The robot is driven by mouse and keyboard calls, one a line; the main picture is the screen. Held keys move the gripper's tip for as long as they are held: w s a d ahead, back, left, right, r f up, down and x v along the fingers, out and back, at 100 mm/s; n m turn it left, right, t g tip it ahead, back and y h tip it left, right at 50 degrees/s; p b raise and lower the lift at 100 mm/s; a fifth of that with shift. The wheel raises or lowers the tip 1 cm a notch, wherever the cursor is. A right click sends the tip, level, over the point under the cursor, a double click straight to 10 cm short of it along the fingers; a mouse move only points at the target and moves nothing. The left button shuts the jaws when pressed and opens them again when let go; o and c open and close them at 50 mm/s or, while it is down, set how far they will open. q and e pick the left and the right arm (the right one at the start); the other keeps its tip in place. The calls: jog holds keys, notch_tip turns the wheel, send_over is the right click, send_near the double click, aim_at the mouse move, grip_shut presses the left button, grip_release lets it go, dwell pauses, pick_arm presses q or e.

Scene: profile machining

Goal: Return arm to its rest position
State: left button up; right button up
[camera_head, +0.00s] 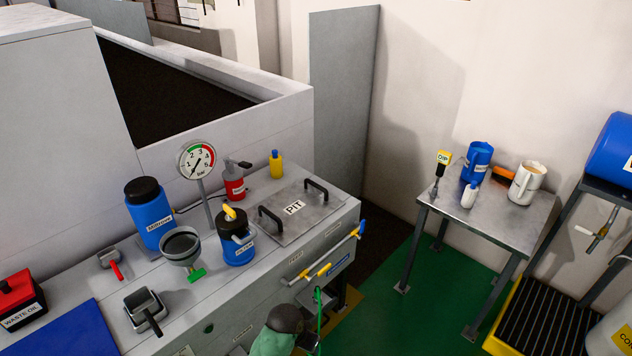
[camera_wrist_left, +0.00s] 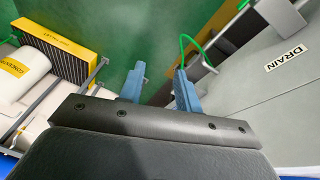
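My left gripper (camera_wrist_left: 159,88) shows in the left wrist view as two blue fingers with a clear gap between them. It is open, and nothing is seen between the fingers. Green floor lies beyond the gap. A thin green hose (camera_wrist_left: 184,40) curves just behind the right-hand finger; I cannot tell whether they touch. In the head view I cannot make out the fingers of either gripper. The green hose also shows there at the bottom (camera_head: 318,300), at the bench front. My right gripper is in neither view.
The bench (camera_head: 210,295) carries a pressure gauge (camera_head: 197,161), a blue container (camera_head: 150,213), a blue jug (camera_head: 236,240) and a PIT lid (camera_head: 294,207). A small table (camera_head: 495,220) and a yellow-edged grate (camera_head: 540,320) stand right. Green floor (camera_head: 410,310) between is clear.

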pick_arm(q)
jog(key=s+a+r+n+t+y, duration=0.1)
jog(key=s+a+r+n, duration=0.1)
jog(key=s+a+r, duration=0.6)
jog(key=s+a+r+n+t+y, duration=0.15)
jog(key=s+a+r, duration=0.25)
jog(key=s+a, duration=0.8)
notch_tip(320, 180, down, 31)
jog(key=w+d+g+b, duration=0.1)
jog(key=d+g+b, duration=0.1)
jog(key=d+b, duration=0.15)
jog(key=s+f+b, duration=0.2)
jog(key=s+f, duration=0.2)
jog(key=f, duration=0.8)
jog(key=s+f+b, duration=0.1)
jog(key=s+f, duration=0.3)
jog(key=f, duration=0.8)
jog(key=shift+a+b, duration=0.25)
jog(key=shift+b, duration=0.1)
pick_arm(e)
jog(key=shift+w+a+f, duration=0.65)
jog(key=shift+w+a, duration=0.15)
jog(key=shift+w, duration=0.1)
pick_arm(q)
jog(key=shift+g, duration=0.25)
